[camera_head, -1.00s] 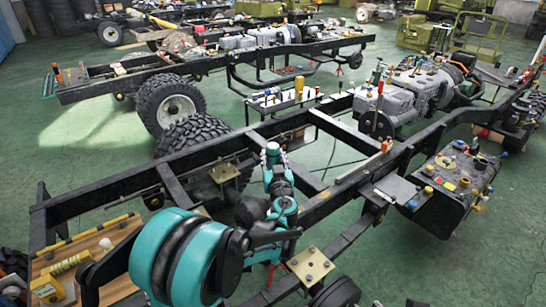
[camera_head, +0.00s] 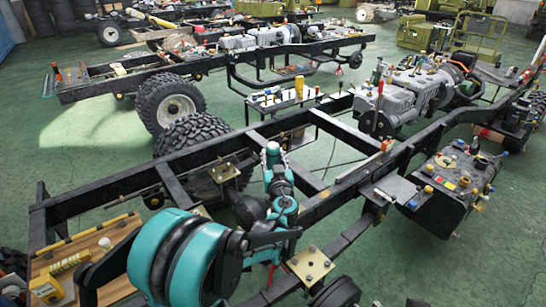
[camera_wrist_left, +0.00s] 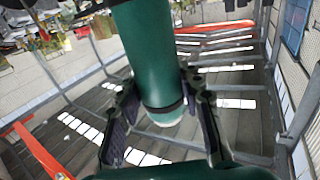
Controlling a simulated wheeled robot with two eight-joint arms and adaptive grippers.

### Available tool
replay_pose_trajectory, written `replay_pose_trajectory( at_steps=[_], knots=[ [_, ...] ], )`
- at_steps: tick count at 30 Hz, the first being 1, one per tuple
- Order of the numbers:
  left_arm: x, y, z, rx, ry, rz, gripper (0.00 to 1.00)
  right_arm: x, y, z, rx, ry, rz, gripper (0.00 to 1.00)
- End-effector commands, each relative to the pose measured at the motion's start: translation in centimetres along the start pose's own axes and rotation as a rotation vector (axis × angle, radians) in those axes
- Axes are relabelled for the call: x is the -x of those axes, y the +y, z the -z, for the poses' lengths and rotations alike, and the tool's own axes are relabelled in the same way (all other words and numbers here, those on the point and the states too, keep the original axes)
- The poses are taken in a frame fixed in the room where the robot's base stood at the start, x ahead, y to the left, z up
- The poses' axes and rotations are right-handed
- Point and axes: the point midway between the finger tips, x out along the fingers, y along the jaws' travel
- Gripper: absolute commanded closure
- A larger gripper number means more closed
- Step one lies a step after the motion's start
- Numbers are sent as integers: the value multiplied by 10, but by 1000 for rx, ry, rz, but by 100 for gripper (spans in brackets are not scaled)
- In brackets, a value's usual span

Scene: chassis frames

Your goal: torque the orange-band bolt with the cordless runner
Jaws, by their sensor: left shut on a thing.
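My left gripper (camera_head: 278,168) is raised over the near chassis rail. In the left wrist view, my left gripper (camera_wrist_left: 158,108) has its dark fingers on both sides of a green cylindrical body (camera_wrist_left: 148,55) and is shut on it. This body has a dark band and a pale end; its other end runs out of the top of the picture, so I cannot confirm that it is the cordless runner. Brass plates with bolts sit on the frame, one near (camera_head: 310,264) and one farther back (camera_head: 224,172). I cannot make out an orange band on any bolt. My right gripper is out of view.
The near black chassis frame (camera_head: 108,187) crosses the view. A wooden board (camera_head: 112,238) with yellow tools lies at lower left. A grey engine and gearbox (camera_head: 405,98) stand at right, near a dark box (camera_head: 430,205) with coloured caps. Green floor is open at lower right.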

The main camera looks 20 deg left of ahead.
Motion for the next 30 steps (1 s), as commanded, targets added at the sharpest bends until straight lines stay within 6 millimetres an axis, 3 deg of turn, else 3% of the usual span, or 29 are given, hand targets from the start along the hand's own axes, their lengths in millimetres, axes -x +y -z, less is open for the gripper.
replay_pose_trajectory(
  at_steps=[30],
  knots=[
    [0,0,-12,-1,1,0,100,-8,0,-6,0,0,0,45]
  ],
)
